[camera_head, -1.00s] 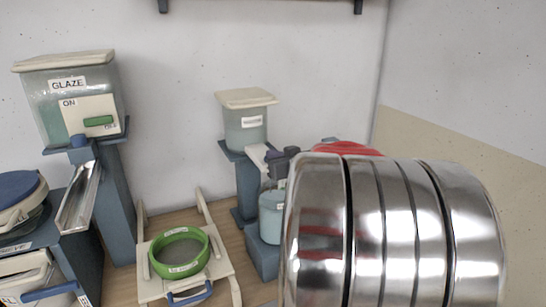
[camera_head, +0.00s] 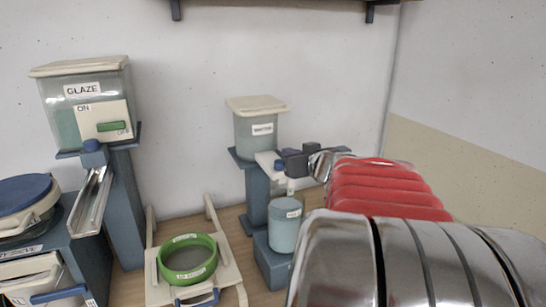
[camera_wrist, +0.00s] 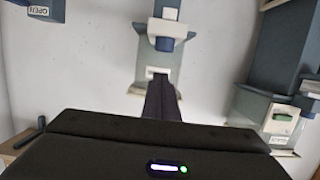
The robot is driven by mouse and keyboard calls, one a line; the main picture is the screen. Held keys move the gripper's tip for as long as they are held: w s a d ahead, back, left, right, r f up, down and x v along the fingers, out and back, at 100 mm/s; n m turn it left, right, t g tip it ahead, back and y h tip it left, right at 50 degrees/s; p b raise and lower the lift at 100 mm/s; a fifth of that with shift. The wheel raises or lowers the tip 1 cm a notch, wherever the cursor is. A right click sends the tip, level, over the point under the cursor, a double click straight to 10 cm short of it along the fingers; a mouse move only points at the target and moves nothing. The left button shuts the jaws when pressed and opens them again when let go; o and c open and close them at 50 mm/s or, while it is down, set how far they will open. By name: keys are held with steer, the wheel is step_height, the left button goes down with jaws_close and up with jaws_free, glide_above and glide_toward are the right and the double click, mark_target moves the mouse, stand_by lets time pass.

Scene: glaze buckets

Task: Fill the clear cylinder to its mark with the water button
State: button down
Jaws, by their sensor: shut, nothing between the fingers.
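The water tank (camera_head: 257,132), with a cream lid and a small label, stands on a blue-grey post in the head view. A white block (camera_head: 267,160) with a blue part (camera_head: 279,165) juts from its front. Below stands the clear cylinder (camera_head: 286,230), upright on a blue-grey base, with pale blue liquid in it and a clear band above. Its mark cannot be made out. My dark gripper (camera_head: 287,155) is shut and empty, its tip beside the white block; contact cannot be told.
The glaze tank (camera_head: 87,105) stands at left with a green switch and a metal chute (camera_head: 91,202). A green-rimmed sieve (camera_head: 187,260) lies on a cream frame in front. A blue-lidded bucket (camera_head: 24,198) is at far left. My arm covers the right foreground.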

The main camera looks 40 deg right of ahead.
steer(key=v, duration=0.6)
steer(key=shift+r, duration=0.2)
steer(key=shift+a, duration=0.1)
